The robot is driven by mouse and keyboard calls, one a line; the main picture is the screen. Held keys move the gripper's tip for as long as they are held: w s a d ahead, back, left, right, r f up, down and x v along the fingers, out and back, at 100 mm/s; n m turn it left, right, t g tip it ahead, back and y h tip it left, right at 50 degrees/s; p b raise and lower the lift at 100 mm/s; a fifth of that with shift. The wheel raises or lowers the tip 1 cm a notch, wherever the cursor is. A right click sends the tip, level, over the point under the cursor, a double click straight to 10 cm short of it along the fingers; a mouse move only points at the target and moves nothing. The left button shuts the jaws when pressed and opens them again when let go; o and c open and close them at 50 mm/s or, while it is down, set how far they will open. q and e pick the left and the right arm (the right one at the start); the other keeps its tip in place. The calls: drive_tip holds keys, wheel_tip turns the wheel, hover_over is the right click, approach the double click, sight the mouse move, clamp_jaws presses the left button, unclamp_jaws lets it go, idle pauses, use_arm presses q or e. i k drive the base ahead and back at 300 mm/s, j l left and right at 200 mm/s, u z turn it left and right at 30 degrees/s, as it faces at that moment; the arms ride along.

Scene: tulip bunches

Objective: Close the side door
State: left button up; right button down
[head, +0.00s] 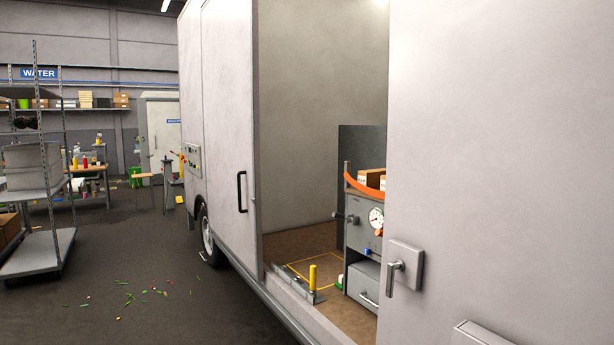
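A large pale van stands open at its side. Left of the opening is a pale panel (228,110) with a black vertical bar handle (242,192) near its right edge. Right of the opening, and closer to me, is a wide pale panel (500,150) with a grey lever handle (397,278) on a square plate. I cannot tell for sure which panel is the side door. The gap between them shows the van's brown floor (300,242). Neither of my grippers is in view.
Inside the van stand a grey cabinet (360,237) with a gauge and a yellow post (313,277) near the sill. Green bits (130,298) lie scattered on the dark floor (120,255). A metal shelf rack (40,255) stands at the left. The floor between is mostly clear.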

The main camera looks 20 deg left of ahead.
sight(229, 47)
drive_tip(key=i+j+u, duration=1.3)
drive_tip(key=i, duration=0.25)
drive_tip(key=i+u, duration=0.45)
drive_tip(key=i, duration=2.7)
drive_tip(key=i+z, duration=0.15)
drive_tip(key=i, duration=0.5)
drive_tip(key=i+z, duration=0.15)
drive_tip(key=i, duration=0.55)
drive_tip(key=i+j+z, duration=0.1)
drive_tip(key=i, duration=0.55)
drive_tip(key=j, duration=0.1)
